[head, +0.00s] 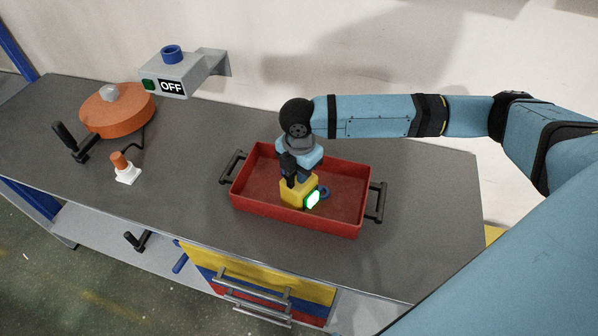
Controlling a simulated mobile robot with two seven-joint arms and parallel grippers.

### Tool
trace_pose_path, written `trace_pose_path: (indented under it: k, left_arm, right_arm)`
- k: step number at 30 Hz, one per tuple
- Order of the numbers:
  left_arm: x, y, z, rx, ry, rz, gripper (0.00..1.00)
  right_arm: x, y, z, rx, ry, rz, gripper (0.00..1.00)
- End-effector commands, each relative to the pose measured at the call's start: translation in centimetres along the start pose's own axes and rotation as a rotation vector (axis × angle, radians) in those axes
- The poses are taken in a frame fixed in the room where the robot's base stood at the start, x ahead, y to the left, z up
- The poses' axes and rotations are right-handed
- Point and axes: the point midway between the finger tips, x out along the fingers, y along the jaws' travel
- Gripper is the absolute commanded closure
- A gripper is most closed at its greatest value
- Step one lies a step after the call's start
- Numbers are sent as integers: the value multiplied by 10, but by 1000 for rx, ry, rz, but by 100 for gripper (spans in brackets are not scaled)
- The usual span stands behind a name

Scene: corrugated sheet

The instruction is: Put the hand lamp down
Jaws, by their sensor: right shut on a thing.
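The hand lamp (299,191) is a small yellow block with a glowing white-green face, seen inside the outline of a red tray (290,222). My right gripper (297,177) points down from above and is shut on the top of the lamp. Whether the lamp's underside touches the tray floor is hidden by the lamp and the tray's near wall. A small blue ring (324,192) shows just right of the lamp. My left gripper is not in the head view.
The tray has dark handles at both ends on a grey bench (415,215). A grey box marked OFF (172,73) is on the wall. An orange round thing with a crank (117,108) and an orange-and-white piece (125,168) stand left. Bench right of the tray is clear.

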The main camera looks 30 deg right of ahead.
Motion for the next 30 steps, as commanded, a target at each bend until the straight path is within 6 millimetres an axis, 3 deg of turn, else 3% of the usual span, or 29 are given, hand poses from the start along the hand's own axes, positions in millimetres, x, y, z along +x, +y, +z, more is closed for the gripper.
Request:
trace_pose_path:
  k: [12,13,16,26,30]
  left_arm:
    - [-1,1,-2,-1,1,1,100]
    - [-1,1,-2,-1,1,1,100]
    - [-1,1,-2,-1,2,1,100]
    - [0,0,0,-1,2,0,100]
    - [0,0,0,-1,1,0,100]
  right_arm:
    - [9,0,0,1,1,1,100]
    - [10,0,0,1,0,0,80]
    - [10,0,0,1,0,1,56]
    - [8,0,0,0,0,2,56]
    - [-9,1,0,0,0,4,56]
